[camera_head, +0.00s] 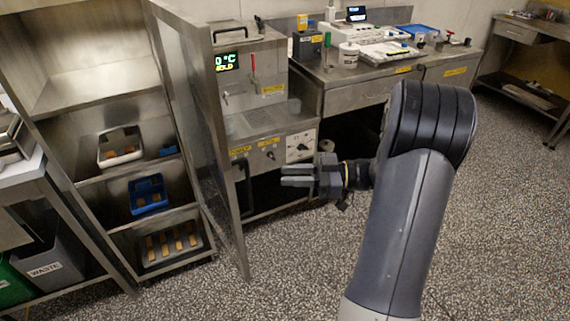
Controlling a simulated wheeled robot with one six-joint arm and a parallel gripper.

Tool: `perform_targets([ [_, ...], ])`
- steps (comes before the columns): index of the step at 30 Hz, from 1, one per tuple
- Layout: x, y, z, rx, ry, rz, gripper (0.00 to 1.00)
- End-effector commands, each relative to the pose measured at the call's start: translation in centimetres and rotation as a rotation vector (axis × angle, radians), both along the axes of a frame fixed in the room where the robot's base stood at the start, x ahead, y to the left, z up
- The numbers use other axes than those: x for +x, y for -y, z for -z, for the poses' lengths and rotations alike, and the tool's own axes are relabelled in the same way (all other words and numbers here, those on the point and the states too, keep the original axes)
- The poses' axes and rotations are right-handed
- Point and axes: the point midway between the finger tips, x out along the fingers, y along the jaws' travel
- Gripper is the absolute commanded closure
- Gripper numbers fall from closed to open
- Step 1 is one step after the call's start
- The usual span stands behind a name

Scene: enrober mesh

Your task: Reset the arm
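My arm (400,210) rises from the bottom of the picture and bends at a black joint, with its forearm hidden behind that joint. My gripper (284,177) points left in mid-air, in front of the steel machine. Its two grey fingers lie side by side with a narrow gap between them. Nothing shows between the fingers, so it looks open and empty.
A steel cabinet door (205,140) stands open left of my gripper. The cabinet shelves hold a white tray (103,163), a blue tray (134,208) and a dark tray (145,262). A steel counter (345,97) stands behind. The speckled floor (290,270) is clear.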

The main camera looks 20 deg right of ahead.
Motion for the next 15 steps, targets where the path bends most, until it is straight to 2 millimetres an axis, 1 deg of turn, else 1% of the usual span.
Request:
perform_targets([
  [5,0.4,-1.3,0.0,0.000,0.001,-0.003,0.75],
  [15,2.1,-7.1,0.0,-0.001,0.000,-0.005,0.75],
])
